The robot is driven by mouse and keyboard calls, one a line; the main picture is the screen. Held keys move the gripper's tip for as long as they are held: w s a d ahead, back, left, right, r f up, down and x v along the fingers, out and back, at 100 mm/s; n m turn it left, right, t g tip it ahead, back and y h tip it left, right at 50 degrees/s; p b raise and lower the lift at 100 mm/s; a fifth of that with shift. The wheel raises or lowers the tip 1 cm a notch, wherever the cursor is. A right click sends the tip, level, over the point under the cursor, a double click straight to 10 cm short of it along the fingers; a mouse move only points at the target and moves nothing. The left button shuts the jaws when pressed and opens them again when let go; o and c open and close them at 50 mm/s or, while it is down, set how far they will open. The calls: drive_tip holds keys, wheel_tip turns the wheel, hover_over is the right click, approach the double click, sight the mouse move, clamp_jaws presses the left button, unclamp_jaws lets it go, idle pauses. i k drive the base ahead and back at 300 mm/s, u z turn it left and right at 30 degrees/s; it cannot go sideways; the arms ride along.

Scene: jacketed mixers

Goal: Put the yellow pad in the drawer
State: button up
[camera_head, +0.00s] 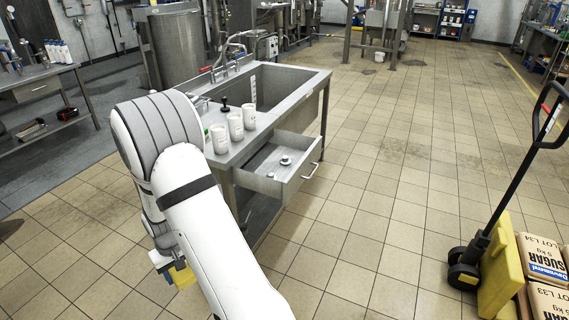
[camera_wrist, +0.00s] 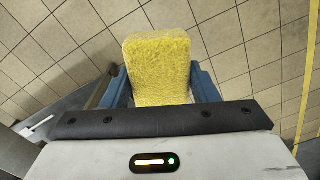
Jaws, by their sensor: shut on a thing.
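The yellow pad (camera_wrist: 158,62) is held between the blue fingers of my gripper (camera_wrist: 157,88) in the wrist view, above the tiled floor. In the head view the yellow pad (camera_head: 182,275) shows only in part beside my arm, and my gripper (camera_head: 165,262) is mostly hidden behind the arm. The drawer (camera_head: 281,165) stands open at the right front of the steel sink bench, with a few small metal parts inside. My gripper is below and to the left of the drawer in the picture, apart from it.
The steel sink bench (camera_head: 295,88) carries several white containers (camera_head: 235,126) near the drawer. A pallet jack (camera_head: 490,262) with sugar sacks (camera_head: 541,258) stands at the right. A side table (camera_head: 40,80) is at the left. The tiled floor right of the drawer is clear.

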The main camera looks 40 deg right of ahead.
sight(287, 154)
drive_tip(key=u, duration=0.65)
drive_tip(key=i, duration=0.1)
drive_tip(key=z, duration=2.4)
drive_tip(key=i, duration=0.9)
